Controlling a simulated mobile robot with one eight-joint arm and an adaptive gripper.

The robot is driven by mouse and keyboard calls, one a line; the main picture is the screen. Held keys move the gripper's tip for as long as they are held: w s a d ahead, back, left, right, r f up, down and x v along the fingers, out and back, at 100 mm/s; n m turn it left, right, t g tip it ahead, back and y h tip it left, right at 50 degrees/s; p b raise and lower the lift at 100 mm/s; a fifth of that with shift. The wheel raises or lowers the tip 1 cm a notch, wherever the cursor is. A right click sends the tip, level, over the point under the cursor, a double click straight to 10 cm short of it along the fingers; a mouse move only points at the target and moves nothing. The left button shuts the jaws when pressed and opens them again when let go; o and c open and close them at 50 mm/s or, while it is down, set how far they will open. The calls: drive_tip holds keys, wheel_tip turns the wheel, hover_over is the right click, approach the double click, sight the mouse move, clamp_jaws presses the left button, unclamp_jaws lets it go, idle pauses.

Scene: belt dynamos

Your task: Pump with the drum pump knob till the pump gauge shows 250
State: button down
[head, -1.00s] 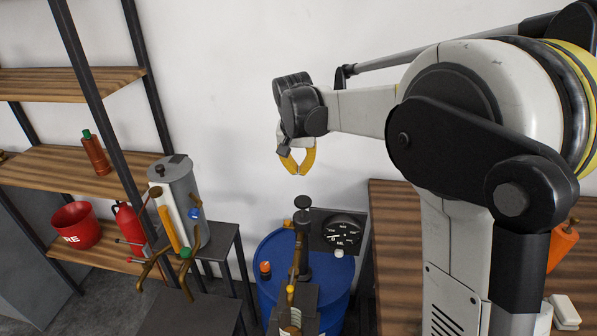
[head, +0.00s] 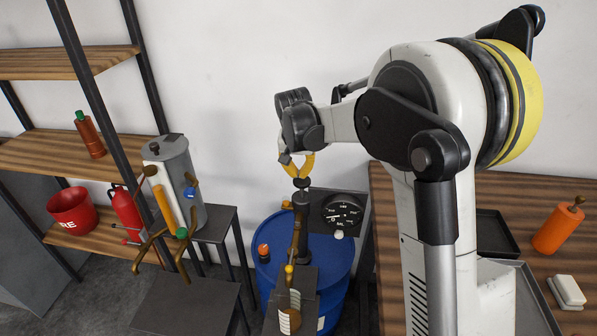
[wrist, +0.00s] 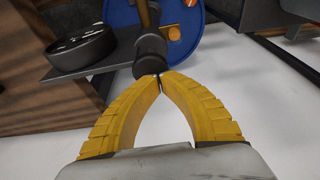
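The drum pump stands on the blue drum (head: 335,254). Its dark knob (head: 302,183) is at the top of the pump and also shows in the wrist view (wrist: 149,48). My gripper (head: 300,177) is above the pump. In the wrist view its yellow fingers (wrist: 159,77) are shut, with their tips together right at the near end of the knob. I see nothing between the tips, and cannot tell whether they touch the knob. The round black pump gauge (head: 343,212) sits on a dark plate right of the pump; its reading is too small to make out.
Left of the drum a grey cylinder device (head: 179,172) with brown handles stands by a small dark table (head: 185,303). A shelf holds a red bucket (head: 73,210) and a red extinguisher (head: 126,212). An orange bottle (head: 557,230) stands on the wooden bench at right.

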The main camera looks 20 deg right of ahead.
sight(298, 179)
wheel_tip(298, 179, down, 4)
drive_tip(key=shift+f+b, duration=0.15)
drive_tip(key=shift+b, duration=0.8)
wheel_tip(298, 179, up, 5)
drive_tip(key=p, duration=0.4)
drive_tip(key=shift+r, duration=0.2)
drive_tip(key=p+v, duration=0.2)
drive_tip(key=v, duration=0.7)
drive_tip(key=shift+s+a, duration=0.1)
drive_tip(key=shift+s, duration=0.05)
